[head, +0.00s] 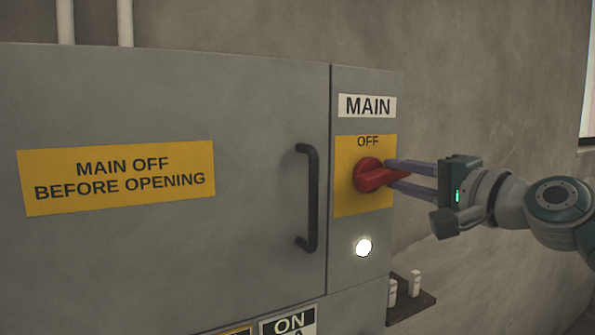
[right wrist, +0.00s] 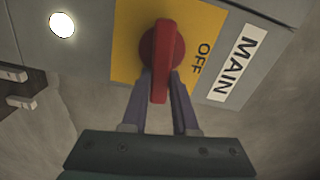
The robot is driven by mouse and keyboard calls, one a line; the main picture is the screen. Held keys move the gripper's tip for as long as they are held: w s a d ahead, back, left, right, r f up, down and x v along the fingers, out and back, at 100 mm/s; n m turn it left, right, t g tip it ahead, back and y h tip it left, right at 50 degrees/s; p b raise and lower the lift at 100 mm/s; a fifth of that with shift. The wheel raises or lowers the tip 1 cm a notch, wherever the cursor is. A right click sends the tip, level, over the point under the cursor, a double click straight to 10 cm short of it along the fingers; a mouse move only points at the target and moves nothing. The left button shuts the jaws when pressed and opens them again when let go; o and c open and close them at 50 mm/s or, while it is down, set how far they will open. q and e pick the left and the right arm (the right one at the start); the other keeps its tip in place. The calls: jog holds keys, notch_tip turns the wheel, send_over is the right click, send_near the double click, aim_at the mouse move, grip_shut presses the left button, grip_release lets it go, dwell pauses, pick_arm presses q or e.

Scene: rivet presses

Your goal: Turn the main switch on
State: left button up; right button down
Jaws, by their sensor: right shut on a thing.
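The main switch is a red rotary knob (head: 369,176) on a yellow plate (head: 350,205) on the grey cabinet's right panel, under a white MAIN label (head: 367,106). The word OFF shows above the knob. Its handle points sideways to the right in the head view. My right gripper (head: 400,177) comes from the right, with its two purple fingers at either side of the handle, shut on it. In the right wrist view, the red handle (right wrist: 160,62) lies between the fingertips (right wrist: 160,88). My left gripper is not in view.
A lit white lamp (head: 364,247) sits below the switch. A black door handle (head: 312,198) stands out left of it. A small dark shelf (head: 412,306) with white items is at lower right. A yellow sign (head: 117,177) reads MAIN OFF BEFORE OPENING.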

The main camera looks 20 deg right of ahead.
jog(key=shift+f+m, duration=0.2)
jog(key=shift+m, duration=0.7)
jog(key=c, duration=0.7)
grip_release()
jog(key=shift+s+f, duration=0.1)
jog(key=shift+s, duration=0.45)
jog(key=s, duration=0.3)
jog(key=s+b, duration=0.1)
jog(key=s, duration=0.2)
jog(key=s+b, duration=0.1)
jog(key=s, duration=0.1)
jog(key=shift+s+d, duration=0.35)
jog(key=shift+s, duration=0.05)
